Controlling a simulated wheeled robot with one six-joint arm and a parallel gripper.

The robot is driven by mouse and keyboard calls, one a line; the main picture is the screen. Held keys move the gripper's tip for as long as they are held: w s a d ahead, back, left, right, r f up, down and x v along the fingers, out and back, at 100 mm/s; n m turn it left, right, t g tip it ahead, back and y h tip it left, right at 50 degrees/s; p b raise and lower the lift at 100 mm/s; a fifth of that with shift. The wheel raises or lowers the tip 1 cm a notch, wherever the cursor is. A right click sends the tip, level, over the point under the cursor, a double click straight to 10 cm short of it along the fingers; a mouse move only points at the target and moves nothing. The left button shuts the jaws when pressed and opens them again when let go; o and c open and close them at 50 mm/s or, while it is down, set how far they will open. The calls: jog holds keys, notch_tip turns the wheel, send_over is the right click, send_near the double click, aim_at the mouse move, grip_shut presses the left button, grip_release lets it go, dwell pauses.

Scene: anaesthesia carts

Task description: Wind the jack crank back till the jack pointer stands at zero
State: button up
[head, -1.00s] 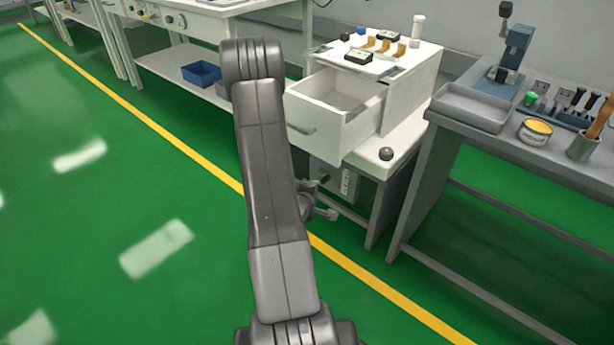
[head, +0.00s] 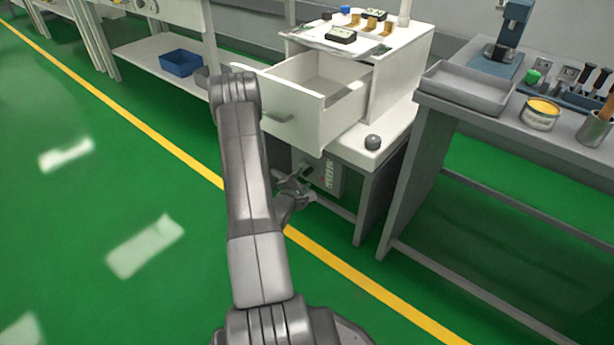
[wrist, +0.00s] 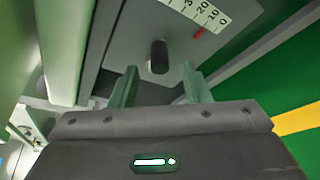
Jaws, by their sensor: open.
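The jack panel (head: 329,176) is a pale plate low under the cabinet with the open drawer. The jack crank shows its dark round grip (wrist: 158,57) end-on in the wrist view. The white scale (wrist: 196,12) beside it carries numbers including 20, 10 and 0. The red jack pointer (wrist: 199,33) stands at the scale's lower edge, near the low-number end; its exact reading is unclear. My gripper (wrist: 160,88) is open, its two fingers apart on either side of the crank grip's line, with the grip just beyond the tips. In the head view my gripper (head: 296,190) is just in front of the panel.
The open white drawer (head: 290,112) juts out above my gripper. A grey workbench (head: 395,195) stands to the right. The green floor left of the yellow line (head: 150,131) is clear.

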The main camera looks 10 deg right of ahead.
aim_at(306, 176)
jog(key=b+x, duration=0.1)
jog(key=x, duration=0.4)
jog(key=shift+w+d, duration=0.25)
grip_shut()
jog(key=shift+f+b, duration=0.2)
jog(key=shift+b, duration=0.1)
jog(key=shift+s+f+m+t+b, duration=0.15)
jog(key=shift+f+m+t+b, duration=0.45)
jog(key=shift+m, duration=0.5)
jog(key=w+a+f+m+h, duration=0.2)
jog(key=w+f+m+h, duration=0.1)
jog(key=m, duration=1)
jog(key=w+a+f+m+h, duration=0.2)
jog(key=m+h, duration=0.4)
jog(key=m, duration=0.7)
jog(key=shift+w+a+f, duration=0.15)
jog(key=shift+w+f, duration=0.2)
jog(key=shift+f, duration=0.1)
